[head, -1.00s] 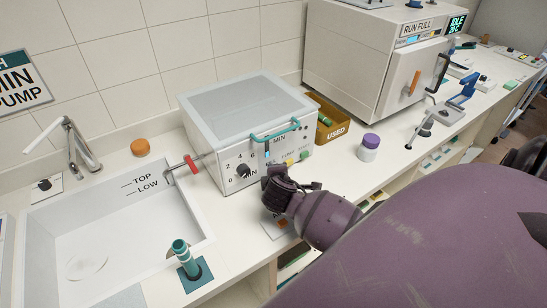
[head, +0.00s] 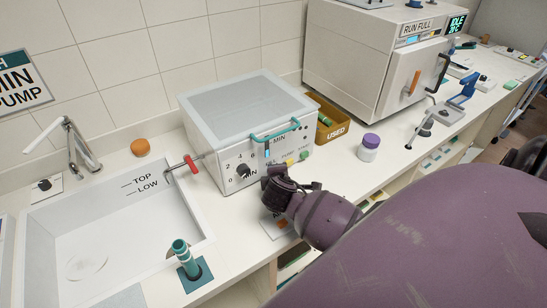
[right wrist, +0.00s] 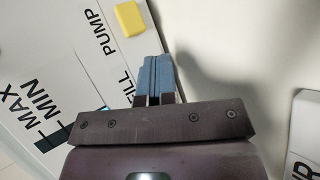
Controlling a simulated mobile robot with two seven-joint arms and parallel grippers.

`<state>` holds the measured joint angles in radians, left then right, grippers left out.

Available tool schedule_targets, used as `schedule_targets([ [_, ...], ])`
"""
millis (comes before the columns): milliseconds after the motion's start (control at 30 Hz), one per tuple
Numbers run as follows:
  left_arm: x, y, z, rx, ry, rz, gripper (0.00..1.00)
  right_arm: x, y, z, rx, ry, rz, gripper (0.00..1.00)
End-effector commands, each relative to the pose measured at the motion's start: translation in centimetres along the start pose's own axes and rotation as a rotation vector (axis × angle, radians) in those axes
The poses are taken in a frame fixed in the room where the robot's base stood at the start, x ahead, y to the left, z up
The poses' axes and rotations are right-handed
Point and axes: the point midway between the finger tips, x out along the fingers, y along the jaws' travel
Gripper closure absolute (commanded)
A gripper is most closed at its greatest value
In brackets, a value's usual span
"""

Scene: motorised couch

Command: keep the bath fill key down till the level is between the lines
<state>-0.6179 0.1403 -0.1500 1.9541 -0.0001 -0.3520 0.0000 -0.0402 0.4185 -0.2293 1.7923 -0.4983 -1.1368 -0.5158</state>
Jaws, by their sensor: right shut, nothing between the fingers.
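The bath (head: 248,98) is a white box with a grey lid and a teal handle, on the counter in the head view. Its front carries a dial, a blue level strip (head: 267,148) and coloured keys. In the right wrist view the MAX and MIN lines (right wrist: 42,128) are at the left edge; the level against them is not clear. My right gripper (right wrist: 153,62) is shut and empty, its blue-grey tips against or very near the panel beside the FILL lettering. The fill key is hidden, apparently behind the fingers. In the head view the right gripper (head: 272,172) is at the bath's front. My left gripper is not in view.
A yellow key (right wrist: 129,18) sits by PUMP. A sink (head: 120,245) lies left of the bath, with a red-handled tap (head: 190,164) between. A USED bin (head: 334,132), a purple-capped jar (head: 369,148) and a steriliser (head: 372,60) stand to the right.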

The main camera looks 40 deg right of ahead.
Motion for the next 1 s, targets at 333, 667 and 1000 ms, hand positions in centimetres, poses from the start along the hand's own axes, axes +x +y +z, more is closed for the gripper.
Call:
schedule_targets([
  [333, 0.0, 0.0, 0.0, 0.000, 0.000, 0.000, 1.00, -0.6, -0.4, 0.4, 0.001, 0.001, 0.001, 1.00],
  [667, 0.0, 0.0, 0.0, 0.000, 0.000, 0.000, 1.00, -1.3, -0.9, 0.9, 0.001, 0.001, 0.001, 1.00],
  [1000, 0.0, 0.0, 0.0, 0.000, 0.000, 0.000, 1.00, -1.7, -1.3, 1.3, 0.000, 0.000, -0.001, 1.00],
])
